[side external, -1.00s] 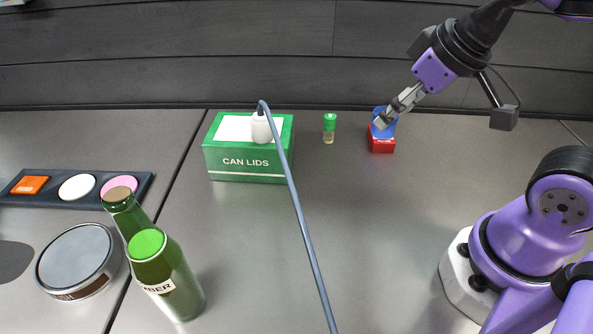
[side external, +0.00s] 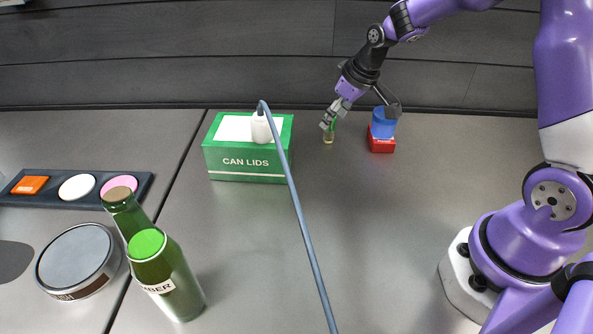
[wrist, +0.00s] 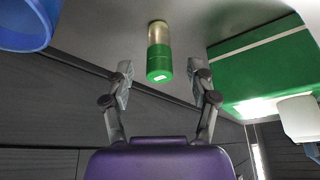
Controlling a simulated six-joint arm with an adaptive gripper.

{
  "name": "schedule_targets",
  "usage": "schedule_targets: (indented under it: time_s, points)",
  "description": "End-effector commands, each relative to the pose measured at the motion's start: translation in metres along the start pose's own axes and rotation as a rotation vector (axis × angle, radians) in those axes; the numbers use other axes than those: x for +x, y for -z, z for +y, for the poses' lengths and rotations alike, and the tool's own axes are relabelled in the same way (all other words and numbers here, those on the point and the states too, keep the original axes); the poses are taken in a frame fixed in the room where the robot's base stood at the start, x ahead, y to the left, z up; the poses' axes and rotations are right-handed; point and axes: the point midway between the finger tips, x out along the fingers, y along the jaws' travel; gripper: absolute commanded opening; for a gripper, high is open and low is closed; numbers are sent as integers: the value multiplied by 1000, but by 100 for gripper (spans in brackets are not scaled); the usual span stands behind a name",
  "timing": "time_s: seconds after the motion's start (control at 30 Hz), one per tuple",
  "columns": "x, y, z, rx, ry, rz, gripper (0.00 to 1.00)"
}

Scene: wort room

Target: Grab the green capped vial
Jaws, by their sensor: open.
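The green capped vial (wrist: 159,52) stands on the table, with a clear lower body and yellowish contents. In the wrist view it shows centred, ahead of and between the open fingers of my gripper (wrist: 161,85). In the side external view my gripper (side external: 328,117) is at the vial and hides most of its cap. The lower part of the vial (side external: 328,138) shows below the fingers. I see nothing held between the fingers.
A green CAN LIDS box (side external: 247,161) with a white bottle (side external: 261,128) on top stands left of the vial. A blue cup (side external: 384,123) on a red block (side external: 381,145) stands to its right. A thin grey pole (side external: 303,226) crosses the view.

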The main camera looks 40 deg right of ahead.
Motion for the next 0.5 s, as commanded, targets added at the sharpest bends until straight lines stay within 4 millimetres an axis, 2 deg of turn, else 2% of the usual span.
schedule_targets:
  time_s: [0.3,0.5]
  points:
    - [44,0,0,0,2,-3,66]
    - [54,1,1,0,0,1,66]
